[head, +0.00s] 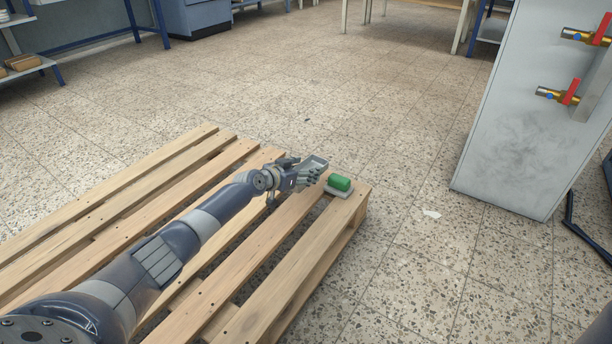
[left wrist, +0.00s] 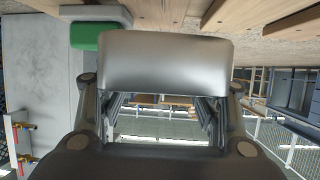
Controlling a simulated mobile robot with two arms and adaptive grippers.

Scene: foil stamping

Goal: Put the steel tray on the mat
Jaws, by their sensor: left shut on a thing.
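My left gripper (head: 299,173) is shut on the steel tray (head: 315,162) and holds it above the far right end of the wooden pallet. The silver tray fills the middle of the left wrist view (left wrist: 152,62), between the two fingers. A small, flat grey piece (head: 338,192), which looks like the mat, lies on the pallet's right corner just beyond the gripper. A green block (head: 340,182) rests on it. The tray is beside the green block; whether they touch cannot be told. My right gripper is not in view.
The slatted pallet (head: 120,190) lies under my left arm, with gaps between its boards. A grey cabinet (head: 510,120) with red-handled valves (head: 571,92) stands at the right. Open speckled floor tiles surround the pallet. Blue-framed shelves (head: 30,55) stand at the back left.

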